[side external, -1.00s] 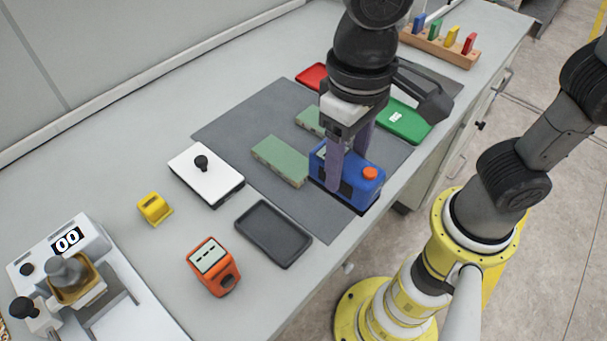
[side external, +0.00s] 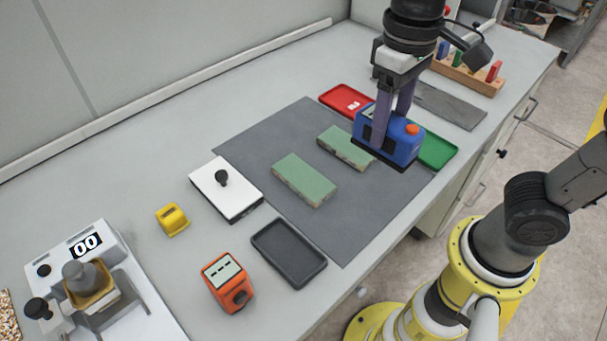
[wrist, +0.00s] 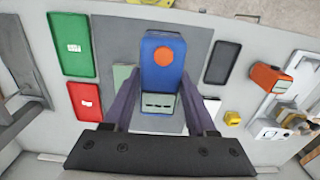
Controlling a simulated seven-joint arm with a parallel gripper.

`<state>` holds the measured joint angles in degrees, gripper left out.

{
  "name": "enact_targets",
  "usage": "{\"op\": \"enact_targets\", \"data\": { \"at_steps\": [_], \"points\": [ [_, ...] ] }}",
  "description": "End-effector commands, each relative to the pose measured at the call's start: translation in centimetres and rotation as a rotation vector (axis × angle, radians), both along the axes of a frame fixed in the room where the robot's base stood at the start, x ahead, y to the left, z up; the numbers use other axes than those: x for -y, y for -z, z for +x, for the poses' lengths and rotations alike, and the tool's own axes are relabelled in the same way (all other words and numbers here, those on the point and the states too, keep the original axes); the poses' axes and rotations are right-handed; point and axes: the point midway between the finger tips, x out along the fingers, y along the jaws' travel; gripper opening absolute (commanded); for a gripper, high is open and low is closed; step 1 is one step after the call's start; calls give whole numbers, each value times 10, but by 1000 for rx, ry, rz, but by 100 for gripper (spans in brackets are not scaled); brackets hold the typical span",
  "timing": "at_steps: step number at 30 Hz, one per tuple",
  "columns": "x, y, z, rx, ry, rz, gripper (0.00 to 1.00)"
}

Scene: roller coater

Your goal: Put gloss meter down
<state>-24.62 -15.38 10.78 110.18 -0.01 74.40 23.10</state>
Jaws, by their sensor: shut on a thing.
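The gloss meter, a blue box with an orange button and a dark base (side external: 398,143), hangs from my gripper (side external: 385,130), which is shut on it. In the side external view it appears over the far right part of the grey mat (side external: 342,232), overlapping the green tray's left edge in the picture. It looks raised, with no contact visible. In the wrist view the gloss meter (wrist: 162,78) sits between my two purple fingers (wrist: 158,108), with its small display facing the camera. The mat behind it is partly hidden.
Two green panels (side external: 304,180) (side external: 346,147) lie on the mat. A red tray (side external: 347,100), green tray (side external: 440,151) and dark tray (side external: 288,253) lie around it. A white plate with a knob (side external: 232,192), yellow block (side external: 172,218) and orange meter (side external: 227,283) stand left. The mat's near part is clear.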

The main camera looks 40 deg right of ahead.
Motion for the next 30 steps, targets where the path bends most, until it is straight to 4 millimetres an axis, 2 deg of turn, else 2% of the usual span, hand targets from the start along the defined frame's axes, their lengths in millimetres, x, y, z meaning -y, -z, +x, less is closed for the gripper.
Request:
{"op": "enact_targets", "data": {
  "at_steps": [3,7,18,24,30],
  "points": [
    [6,1,6,1,32,0,0],
    [1,9,22,-3,38,-1,0],
    [-30,49,95,-3,37,-1,0],
    [-40,80,117,-2,37,-1,0],
    [-44,91,127,1,37,1,0]
  ]
}}
